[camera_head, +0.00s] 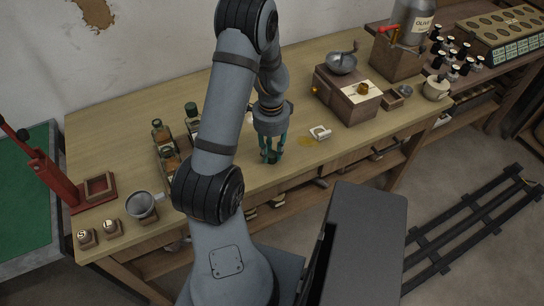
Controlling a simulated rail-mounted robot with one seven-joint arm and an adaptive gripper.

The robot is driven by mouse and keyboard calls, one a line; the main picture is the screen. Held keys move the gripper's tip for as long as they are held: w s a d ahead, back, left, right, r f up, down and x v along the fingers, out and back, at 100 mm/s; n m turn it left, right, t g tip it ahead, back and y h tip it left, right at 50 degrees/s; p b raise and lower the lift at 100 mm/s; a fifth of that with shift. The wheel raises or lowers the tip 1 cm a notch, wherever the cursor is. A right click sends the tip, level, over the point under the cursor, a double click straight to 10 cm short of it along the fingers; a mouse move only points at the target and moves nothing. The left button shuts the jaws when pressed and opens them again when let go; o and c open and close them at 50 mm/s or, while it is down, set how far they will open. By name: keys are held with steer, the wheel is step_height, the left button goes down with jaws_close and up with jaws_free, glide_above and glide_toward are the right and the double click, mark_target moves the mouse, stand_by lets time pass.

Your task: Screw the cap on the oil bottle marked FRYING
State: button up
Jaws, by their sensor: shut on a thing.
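My gripper (270,158) points down over the front part of the wooden table, right of the bottles. Its teal fingers are shut on a small dark thing, probably the cap, mostly hidden between them. Several oil bottles with dark tops and pale labels stand at the left: a back-left bottle (158,132), a front bottle (170,162) and a dark-green-topped bottle (191,112). Their labels are too small to read, so I cannot tell which is marked FRYING. My arm hides part of the table beside them.
A white tag (320,132) lies near a yellow patch (306,141) right of my gripper. A grinder (346,92) and a metal OLIVE can (411,22) stand further right. A funnel (141,205) and a red press (45,170) are at left. The back middle table is clear.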

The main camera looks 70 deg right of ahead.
mark_target(271, 154)
jaws_close()
steer(key=shift+r, duration=0.1)
steer(key=shift+r+p, duration=1.85)
steer(key=shift+r, duration=0.6)
